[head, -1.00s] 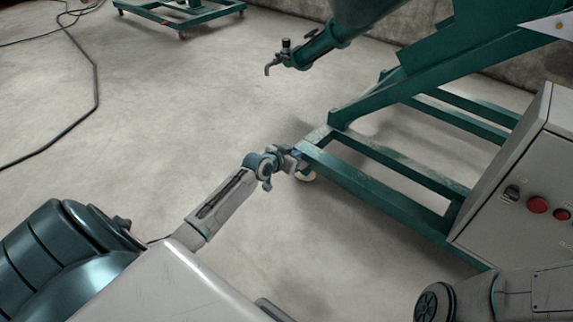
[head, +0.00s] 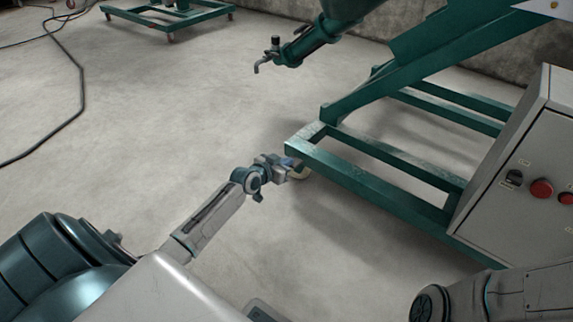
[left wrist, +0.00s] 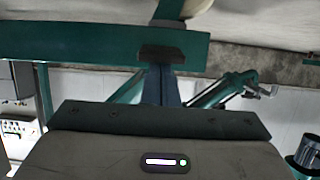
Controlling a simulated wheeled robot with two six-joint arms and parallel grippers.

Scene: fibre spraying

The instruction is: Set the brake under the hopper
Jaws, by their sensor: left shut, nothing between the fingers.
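The green hopper frame (head: 375,183) stands on the floor, with the hopper's lower end (head: 340,12) above and behind it. A pale caster wheel (head: 301,174) sits under the frame's near left corner, partly hidden by my left gripper (head: 288,164). That gripper is shut and empty, right beside the corner and wheel. In the left wrist view, the shut fingers (left wrist: 163,66) reach the green beam (left wrist: 80,42), and part of the wheel (left wrist: 199,14) shows at the top edge. I cannot make out the brake lever clearly or tell whether the fingers touch it. My right gripper is out of view.
A grey control box (head: 525,165) with red buttons stands at the right on the frame. A bent outlet pipe with a tap (head: 275,55) hangs over the floor. Another green wheeled frame (head: 165,18) and a black hose (head: 80,90) lie far left. Floor between is clear.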

